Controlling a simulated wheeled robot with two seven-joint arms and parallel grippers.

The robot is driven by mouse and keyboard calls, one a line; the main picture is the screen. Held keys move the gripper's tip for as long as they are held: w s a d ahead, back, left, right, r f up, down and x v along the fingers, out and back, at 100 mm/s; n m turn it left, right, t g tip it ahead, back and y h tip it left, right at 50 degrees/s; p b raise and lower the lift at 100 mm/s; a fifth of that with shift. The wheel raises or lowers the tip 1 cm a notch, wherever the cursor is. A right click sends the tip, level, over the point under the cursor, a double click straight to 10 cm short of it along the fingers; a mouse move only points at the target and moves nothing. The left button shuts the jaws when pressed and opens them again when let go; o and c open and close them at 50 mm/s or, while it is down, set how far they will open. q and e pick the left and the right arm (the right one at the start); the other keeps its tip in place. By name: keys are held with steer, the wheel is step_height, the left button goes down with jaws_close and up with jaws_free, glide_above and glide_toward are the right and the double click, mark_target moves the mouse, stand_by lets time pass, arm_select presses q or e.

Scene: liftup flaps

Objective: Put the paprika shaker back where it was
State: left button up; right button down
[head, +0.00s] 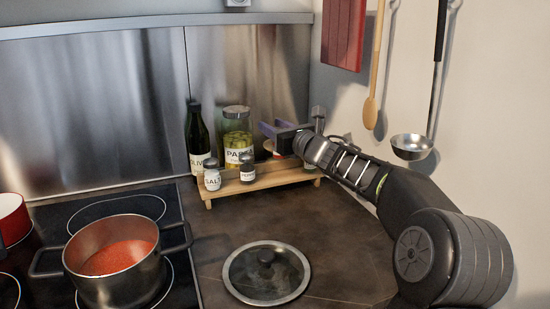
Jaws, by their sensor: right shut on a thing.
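My right gripper (272,130) is over the right half of the small wooden rack (272,180). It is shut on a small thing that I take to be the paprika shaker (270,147). Only a reddish and whitish bit of it shows below the fingers, and no label can be read. I cannot tell whether its base touches the rack. The salt shaker (212,175) and the pepper shaker (247,170) stand at the rack's left and middle. My left gripper is not in view.
A dark oil bottle (197,140) and a pasta jar (238,140) stand at the back of the rack. A pot of red sauce (116,262) is on the cooktop. A glass lid (266,273) lies on the counter. A ladle (411,147) hangs at right.

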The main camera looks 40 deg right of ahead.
steer(key=shift+f, duration=0.8)
steer(key=shift+f+b, duration=0.65)
steer(key=shift+f, duration=1.25)
steer(key=shift+f, duration=0.1)
steer(key=c, duration=1.4)
jaws_free()
steer(key=o, duration=0.5)
steer(key=s+a, duration=0.1)
steer(key=s, duration=1.1)
steer(key=shift+a+b, duration=0.15)
steer(key=shift+b, duration=0.25)
